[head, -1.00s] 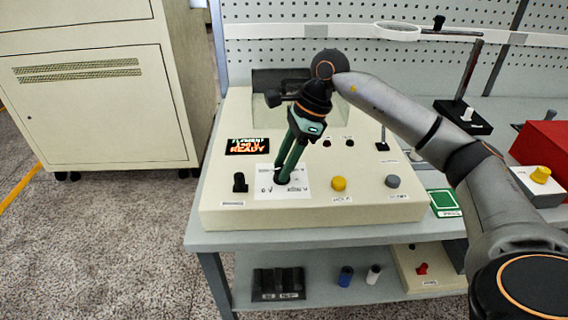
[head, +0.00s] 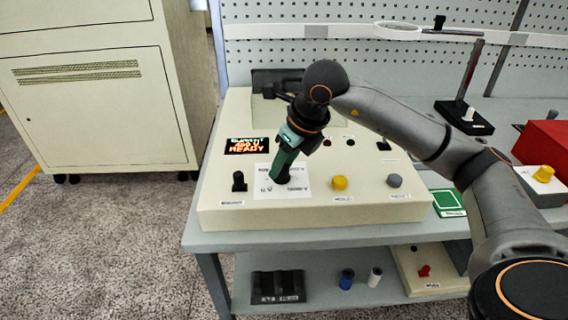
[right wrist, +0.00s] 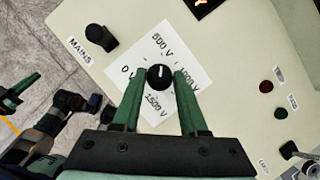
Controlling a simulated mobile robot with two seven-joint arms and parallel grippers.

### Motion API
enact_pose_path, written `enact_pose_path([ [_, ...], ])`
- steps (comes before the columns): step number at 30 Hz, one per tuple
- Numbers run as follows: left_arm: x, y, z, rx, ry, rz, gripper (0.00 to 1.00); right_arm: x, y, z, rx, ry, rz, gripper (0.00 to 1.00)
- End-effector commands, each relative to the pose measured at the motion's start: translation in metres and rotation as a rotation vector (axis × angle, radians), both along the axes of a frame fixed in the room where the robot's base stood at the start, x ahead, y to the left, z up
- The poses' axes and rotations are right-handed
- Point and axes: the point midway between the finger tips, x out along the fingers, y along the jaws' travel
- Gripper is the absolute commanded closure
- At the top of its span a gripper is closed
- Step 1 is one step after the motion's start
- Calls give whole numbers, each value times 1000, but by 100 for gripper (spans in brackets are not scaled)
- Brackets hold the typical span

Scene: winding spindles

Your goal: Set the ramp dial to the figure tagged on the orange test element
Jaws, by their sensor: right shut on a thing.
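The ramp dial, a black knob (right wrist: 160,77) with a white pointer line, sits on a white card marked 0 V, 500 V, 1000 V and 1500 V. Its line points up toward the 500 V mark in the right wrist view. My right gripper (head: 281,179) reaches down to the dial, and its green fingers (right wrist: 160,80) are shut on the knob's sides. A green and dark part at the left of the right wrist view looks like my left gripper (right wrist: 18,91); its jaw state is unclear. I cannot make out an orange test element.
The dial is on a cream console (head: 330,212). A black mains knob (head: 239,181) is left of it; a yellow knob (head: 340,183) and a grey knob (head: 394,181) are right. A display (head: 247,146) reads READY, its figure blurred. A red box (head: 548,150) stands far right.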

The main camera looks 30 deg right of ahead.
Motion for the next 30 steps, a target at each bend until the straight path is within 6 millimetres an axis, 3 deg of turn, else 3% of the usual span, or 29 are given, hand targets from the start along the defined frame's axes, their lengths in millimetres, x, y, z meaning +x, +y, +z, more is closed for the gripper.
enact_pose_path([
  [18,1,-4,-4,-4,1,-8,100,0,4,0,1,1,-560,100],
  [30,2,-5,-4,-6,1,-11,100,0,5,0,1,2,-769,100],
])
